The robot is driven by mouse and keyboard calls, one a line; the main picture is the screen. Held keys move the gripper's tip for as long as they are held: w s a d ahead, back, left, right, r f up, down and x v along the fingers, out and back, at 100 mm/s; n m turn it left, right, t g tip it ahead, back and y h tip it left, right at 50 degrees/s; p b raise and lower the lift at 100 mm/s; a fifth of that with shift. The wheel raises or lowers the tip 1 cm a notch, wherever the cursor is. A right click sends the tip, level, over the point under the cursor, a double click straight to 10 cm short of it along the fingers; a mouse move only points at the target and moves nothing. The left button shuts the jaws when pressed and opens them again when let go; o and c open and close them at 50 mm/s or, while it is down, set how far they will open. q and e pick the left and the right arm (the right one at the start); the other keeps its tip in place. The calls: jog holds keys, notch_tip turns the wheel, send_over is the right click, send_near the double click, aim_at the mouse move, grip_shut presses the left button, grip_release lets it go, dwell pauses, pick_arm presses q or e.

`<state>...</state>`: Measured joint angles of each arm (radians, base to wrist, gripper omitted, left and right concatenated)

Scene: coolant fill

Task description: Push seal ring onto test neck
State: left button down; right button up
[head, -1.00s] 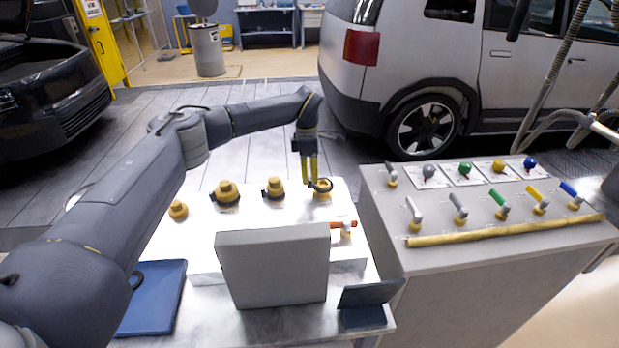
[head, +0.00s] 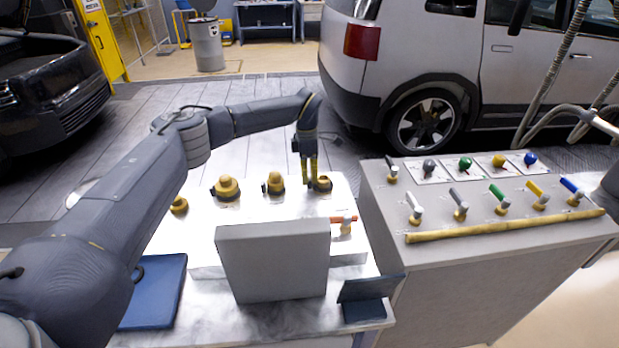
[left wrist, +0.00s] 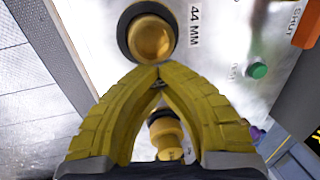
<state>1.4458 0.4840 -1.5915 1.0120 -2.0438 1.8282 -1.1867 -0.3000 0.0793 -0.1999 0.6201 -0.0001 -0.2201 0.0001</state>
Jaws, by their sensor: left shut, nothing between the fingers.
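The yellow test neck (head: 325,184) is the rightmost neck on the white bench block. In the left wrist view the neck (left wrist: 152,40) is marked 44 MM, and the dark seal ring (left wrist: 124,22) lies around it. How far down the ring sits I cannot tell. My left gripper (head: 311,184) points down just left of the neck. Its yellow fingertips (left wrist: 158,70) are shut together at the neck's edge with nothing between them. Whether they touch the ring is unclear. My right gripper is out of view.
Other yellow necks (head: 274,183) stand to the left, one showing between my finger bases. An orange lever (head: 344,219) and a grey upright panel (head: 274,262) are nearer. A cabinet (head: 480,280) with coloured levers and a yellow rod (head: 505,229) stands at the right.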

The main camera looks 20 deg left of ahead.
pick_arm(q)
jog(key=shift+f, duration=0.2)
jog(key=c, duration=1.7)
grip_release()
jog(key=shift+r, duration=0.1)
jog(key=r, duration=0.4)
jog(key=w+r, duration=0.1)
jog(key=r, duration=0.3)
jog(key=a+r, duration=0.1)
jog(key=r, duration=0.2)
jog(key=shift+w+r, duration=0.25)
jog(key=shift+r, duration=0.15)
